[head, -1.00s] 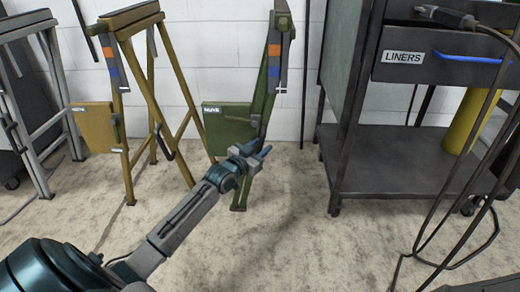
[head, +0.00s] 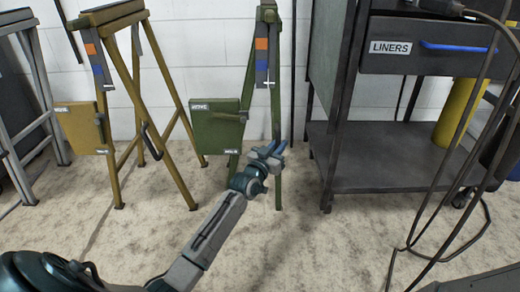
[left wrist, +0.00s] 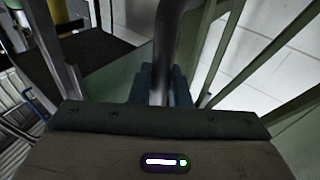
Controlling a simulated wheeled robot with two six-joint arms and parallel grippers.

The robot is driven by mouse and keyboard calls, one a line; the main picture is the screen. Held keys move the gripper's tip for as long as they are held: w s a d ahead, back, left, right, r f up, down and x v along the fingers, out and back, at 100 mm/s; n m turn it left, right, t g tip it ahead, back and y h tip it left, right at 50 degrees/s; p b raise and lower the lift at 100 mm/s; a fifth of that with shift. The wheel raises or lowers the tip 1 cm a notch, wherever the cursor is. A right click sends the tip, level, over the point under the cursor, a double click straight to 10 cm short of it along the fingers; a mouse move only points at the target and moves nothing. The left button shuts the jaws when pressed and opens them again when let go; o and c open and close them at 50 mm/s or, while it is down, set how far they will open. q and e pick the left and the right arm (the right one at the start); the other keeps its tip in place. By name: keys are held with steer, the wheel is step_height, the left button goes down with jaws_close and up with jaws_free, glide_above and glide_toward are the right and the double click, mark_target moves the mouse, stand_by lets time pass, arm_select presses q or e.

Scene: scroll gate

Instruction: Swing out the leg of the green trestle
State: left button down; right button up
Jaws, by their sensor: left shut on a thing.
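The green trestle (head: 247,92) stands by the white wall in the head view, between the yellow trestle and the cart. Its green panel (head: 215,130) hangs at its left. Its legs form a narrow upside-down V, with one leg (head: 277,120) nearly upright at the right. My left gripper (head: 276,150) is low on that right leg. In the left wrist view it is shut on a dark bar-like handle (left wrist: 166,50), with green beams (left wrist: 213,55) beside it. The fingers hide where the handle joins the leg. My right gripper is not in view.
The yellow trestle (head: 180,103) stands open at the left, a grey trestle (head: 42,95) at the far left. A dark cart (head: 395,170) labelled LINERS stands at the right, close to the green leg. Cables (head: 440,165) hang at the far right.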

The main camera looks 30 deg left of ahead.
arm_select(q)
steer(key=w+d, duration=0.1)
steer(key=w+d+n, duration=0.1)
steer(key=d, duration=0.1)
steer(key=d+r+n+t, duration=0.1)
steer(key=shift+w+d+y, duration=0.25)
steer(key=shift+w+y, duration=0.05)
steer(key=shift+w, duration=0.1)
steer(key=c, duration=1.8)
jaws_free()
steer(key=o, duration=0.4)
steer(key=shift+w+d, duration=0.1)
steer(key=shift+d, duration=0.1)
steer(key=shift+d+f, duration=0.1)
